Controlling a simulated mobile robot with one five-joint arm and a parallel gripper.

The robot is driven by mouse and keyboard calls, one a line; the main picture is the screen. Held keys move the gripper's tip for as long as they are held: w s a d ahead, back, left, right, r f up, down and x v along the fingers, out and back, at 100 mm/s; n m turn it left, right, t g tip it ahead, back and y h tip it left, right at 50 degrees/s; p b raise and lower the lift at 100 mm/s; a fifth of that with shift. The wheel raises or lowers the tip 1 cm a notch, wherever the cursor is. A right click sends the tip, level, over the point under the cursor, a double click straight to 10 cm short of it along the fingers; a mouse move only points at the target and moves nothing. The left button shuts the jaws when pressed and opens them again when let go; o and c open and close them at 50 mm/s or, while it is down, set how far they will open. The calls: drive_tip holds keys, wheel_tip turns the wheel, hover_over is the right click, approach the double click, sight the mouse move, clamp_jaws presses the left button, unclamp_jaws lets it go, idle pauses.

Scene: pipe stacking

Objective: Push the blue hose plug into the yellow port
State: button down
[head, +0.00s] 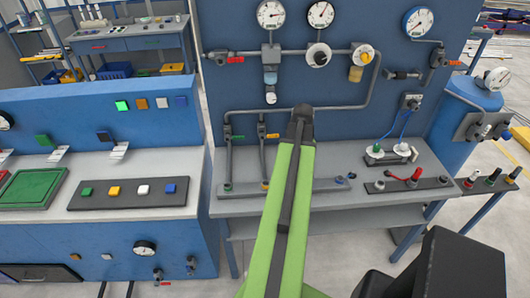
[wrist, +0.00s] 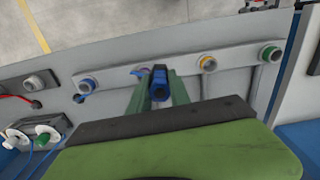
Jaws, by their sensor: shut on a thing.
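In the wrist view my gripper (wrist: 159,90) is shut on the blue hose plug (wrist: 159,80), a short dark-blue piece between the two green fingers. The yellow port (wrist: 207,63) is a yellow-ringed socket on the grey bar, to the right of the plug and apart from it. In the head view the yellow port (head: 265,184) shows just left of my green arm, at the front of the bench. My arm hides the gripper and plug there. The plug's height above the bar cannot be told.
The grey port bar (wrist: 235,62) also carries a green port (wrist: 270,54) to the right and blue ports (wrist: 85,86) to the left. Grey pipes (head: 229,150) rise behind the bar. White discs with blue cable (head: 388,153) and a red-handled valve bar (head: 405,184) stand to the right.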

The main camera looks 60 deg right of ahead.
drive_tip(key=w+a+r+n+p, duration=0.1)
drive_tip(key=w+a+r+p, duration=0.15)
drive_tip(key=w, duration=0.35)
drive_tip(key=w+a+r+p, duration=0.2)
drive_tip(key=w+r+p, duration=0.1)
drive_tip(key=w, duration=0.2)
wheel_tip(320, 180, down, 10)
drive_tip(key=b, duration=0.9)
drive_tip(key=shift+d+r+b, duration=0.2)
drive_tip(key=shift+d+b, duration=0.05)
drive_tip(key=shift+b, duration=0.05)
drive_tip(key=shift+w, duration=0.1)
drive_tip(key=shift+f, duration=0.1)
drive_tip(key=shift+f+b, duration=0.5)
drive_tip(key=shift+b, duration=0.1)
drive_tip(key=shift+f, duration=0.2)
drive_tip(key=shift+f+b, duration=0.35)
drive_tip(key=shift+b, duration=0.15)
drive_tip(key=shift+f+b, duration=0.5)
drive_tip(key=shift+b, duration=0.05)
